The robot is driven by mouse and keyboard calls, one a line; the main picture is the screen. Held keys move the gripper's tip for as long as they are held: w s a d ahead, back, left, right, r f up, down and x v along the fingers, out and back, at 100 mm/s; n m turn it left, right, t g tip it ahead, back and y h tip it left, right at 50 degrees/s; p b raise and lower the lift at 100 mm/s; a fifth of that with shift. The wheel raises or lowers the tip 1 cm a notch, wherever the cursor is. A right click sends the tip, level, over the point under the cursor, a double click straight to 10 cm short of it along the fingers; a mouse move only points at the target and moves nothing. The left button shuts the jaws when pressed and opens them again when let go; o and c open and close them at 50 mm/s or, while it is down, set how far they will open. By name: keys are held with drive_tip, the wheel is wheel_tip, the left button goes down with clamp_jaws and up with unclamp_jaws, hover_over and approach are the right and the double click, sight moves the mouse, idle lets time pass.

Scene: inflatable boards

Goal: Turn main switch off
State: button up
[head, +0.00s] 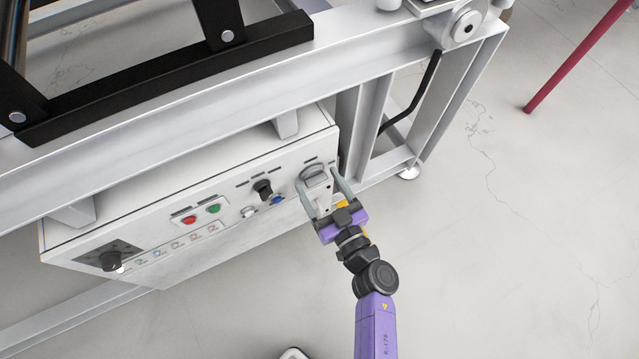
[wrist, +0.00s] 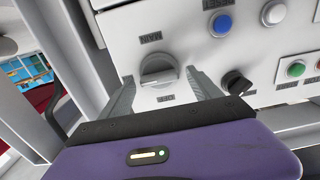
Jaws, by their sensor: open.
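The main switch is a grey rotary knob (head: 313,172) at the upper right end of a white control panel (head: 160,240). In the wrist view the knob (wrist: 158,70) sits under a label reading MAIN, with another small label on its other side. My gripper (head: 322,190) is open, with its two grey fingers on either side of the knob. In the wrist view the gripper (wrist: 160,88) also has a finger on each side of the knob, with gaps visible. I cannot tell how near the fingertips are to the panel face.
Beside the main switch are a black selector knob (head: 263,188), a blue button (head: 277,200) and a white button (head: 249,212). Green (head: 213,209) and red (head: 188,219) buttons lie further left. A grey metal frame (head: 230,95) overhangs the panel. The floor at right is mostly clear.

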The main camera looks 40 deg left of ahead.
drive_tip(key=shift+a, duration=0.2)
drive_tip(key=c, duration=1.4)
